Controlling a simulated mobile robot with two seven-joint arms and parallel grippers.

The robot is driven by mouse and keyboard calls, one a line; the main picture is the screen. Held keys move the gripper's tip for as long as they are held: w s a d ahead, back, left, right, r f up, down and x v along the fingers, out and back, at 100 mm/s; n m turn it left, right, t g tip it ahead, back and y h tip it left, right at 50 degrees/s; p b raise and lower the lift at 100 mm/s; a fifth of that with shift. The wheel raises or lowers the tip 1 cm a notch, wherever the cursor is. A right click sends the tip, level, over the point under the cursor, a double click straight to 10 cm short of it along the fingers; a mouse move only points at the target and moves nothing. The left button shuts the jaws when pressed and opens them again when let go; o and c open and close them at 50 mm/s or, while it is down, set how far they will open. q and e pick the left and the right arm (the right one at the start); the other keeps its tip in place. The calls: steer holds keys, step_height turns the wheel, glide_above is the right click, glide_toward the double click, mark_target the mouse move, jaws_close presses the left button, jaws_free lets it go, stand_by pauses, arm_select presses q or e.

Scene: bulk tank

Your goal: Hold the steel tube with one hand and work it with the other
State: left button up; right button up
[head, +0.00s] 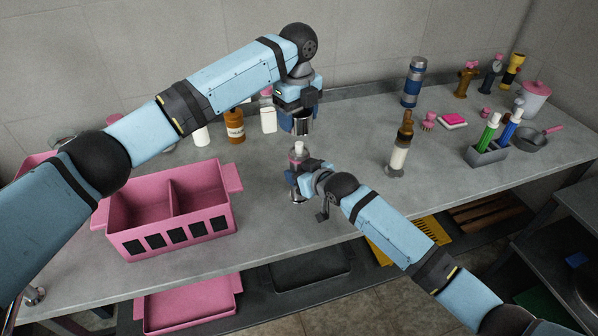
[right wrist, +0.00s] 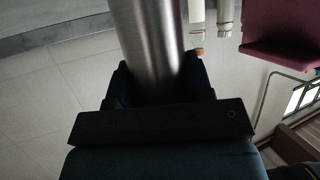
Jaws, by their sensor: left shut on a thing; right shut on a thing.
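The steel tube (head: 297,160) stands upright near the middle of the bench, with a narrower pale top. My right gripper (head: 299,178) is shut around its body from the right and hides part of it. In the right wrist view the tube's shiny steel side (right wrist: 148,40) sits between the jaws. My left gripper (head: 300,108) is above the tube, pointing down, shut on a short steel cap (head: 302,123). The cap is apart from the tube's top, a small gap above it and slightly right.
A pink divided crate (head: 170,240) stands left of the tube. Brown bottle (head: 235,127) and white bottle (head: 268,120) stand behind. A dropper bottle (head: 400,150), a grey holder (head: 486,154) and a pan (head: 538,140) are on the right. Bare bench surface (head: 345,140) lies right of the tube.

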mark_target(301, 143)
arm_select(q)
steer(key=shift+f, duration=2.45)
steer(key=shift+f, duration=0.85)
steer(key=shift+f, duration=0.6)
steer(key=m, duration=0.3)
steer(key=shift+m, duration=0.3)
steer(key=m, duration=0.4)
steer(key=shift+w+d, duration=0.1)
steer(key=shift+d, duration=0.05)
steer(key=m, duration=0.4)
steer(key=shift+d+m, duration=0.1)
steer(key=shift+m, duration=0.3)
steer(key=m, duration=0.4)
steer(key=shift+d+m, duration=0.1)
steer(key=shift+m, duration=0.2)
